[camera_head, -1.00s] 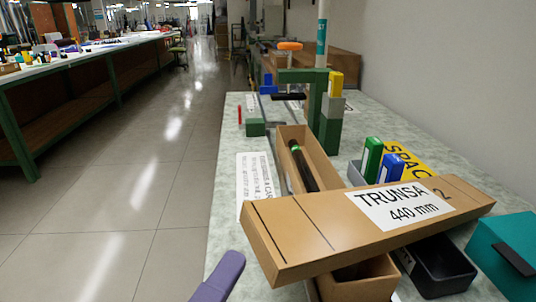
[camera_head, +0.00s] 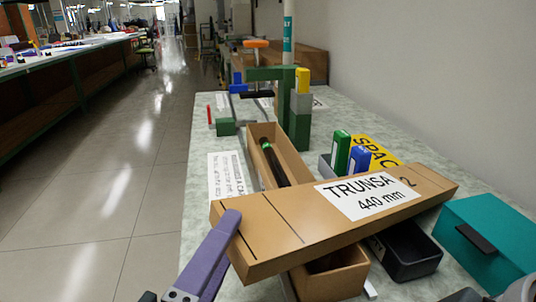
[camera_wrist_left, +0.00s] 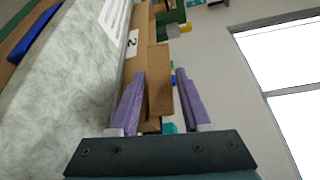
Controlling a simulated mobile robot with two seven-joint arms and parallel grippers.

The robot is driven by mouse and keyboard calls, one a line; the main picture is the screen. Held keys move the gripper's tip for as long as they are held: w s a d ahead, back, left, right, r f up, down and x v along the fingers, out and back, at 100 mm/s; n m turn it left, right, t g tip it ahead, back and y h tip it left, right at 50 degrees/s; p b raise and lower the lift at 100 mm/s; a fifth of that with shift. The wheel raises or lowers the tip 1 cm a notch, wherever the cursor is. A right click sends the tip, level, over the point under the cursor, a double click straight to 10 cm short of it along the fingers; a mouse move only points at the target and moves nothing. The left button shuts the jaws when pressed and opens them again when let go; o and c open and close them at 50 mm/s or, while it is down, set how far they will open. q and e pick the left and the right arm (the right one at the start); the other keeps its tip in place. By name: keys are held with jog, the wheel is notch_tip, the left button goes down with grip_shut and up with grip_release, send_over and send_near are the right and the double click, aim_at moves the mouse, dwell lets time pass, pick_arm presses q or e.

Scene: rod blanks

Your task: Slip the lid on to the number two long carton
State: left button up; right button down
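The long brown lid (camera_head: 280,228) bears a white label reading "TRUNSA 440 mm" and a 2. It lies slantwise across an open long brown carton (camera_head: 290,155), hiding its middle. A dark rod with a green band (camera_head: 272,165) lies in the carton. In the left wrist view, a white card with a 2 (camera_wrist_left: 132,42) shows against brown board. My left gripper (camera_head: 230,222) has purple fingers at the lid's left end. In the left wrist view its fingers (camera_wrist_left: 160,85) stand apart on both sides of a brown piece (camera_wrist_left: 159,80), with a slight gap at the right finger.
A green stand with clamps (camera_head: 285,100) rises behind the carton. Green and blue blocks (camera_head: 350,155) stand right of it. A black bin (camera_head: 405,255) and a teal box (camera_head: 490,240) sit to the right. A printed sheet (camera_head: 228,178) lies left on the bench.

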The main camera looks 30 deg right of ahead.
pick_arm(q)
grip_shut()
jog(key=shift+r, duration=0.1)
dwell(0.3)
